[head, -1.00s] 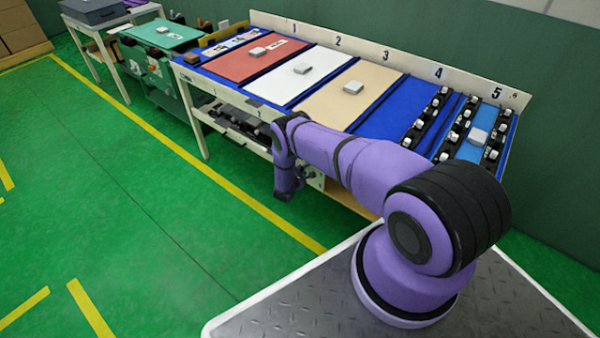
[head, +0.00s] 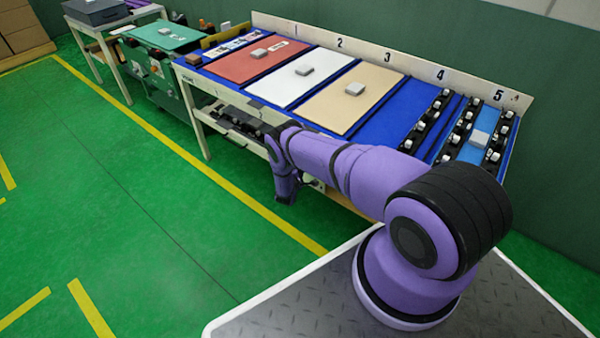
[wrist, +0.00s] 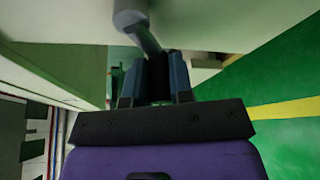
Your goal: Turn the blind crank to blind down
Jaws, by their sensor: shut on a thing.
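In the wrist view my gripper (wrist: 156,78) is shut on a grey crank handle, the blind crank (wrist: 145,36). The crank's arm slants from a round grey hub at the top of the view down to between the fingers. In the head view my arm reaches to the front side of the long workbench, and its purple wrist points down there. My fingers and the crank are hidden behind the arm in that view. No blind shows clearly in either view, so its position cannot be told.
The long workbench (head: 392,132) has numbered sections with red, white and tan panels and small grey blocks. Black roller strips stand at its right end. A green-topped table (head: 165,36) stands further left. Green floor with yellow lines is clear at the left.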

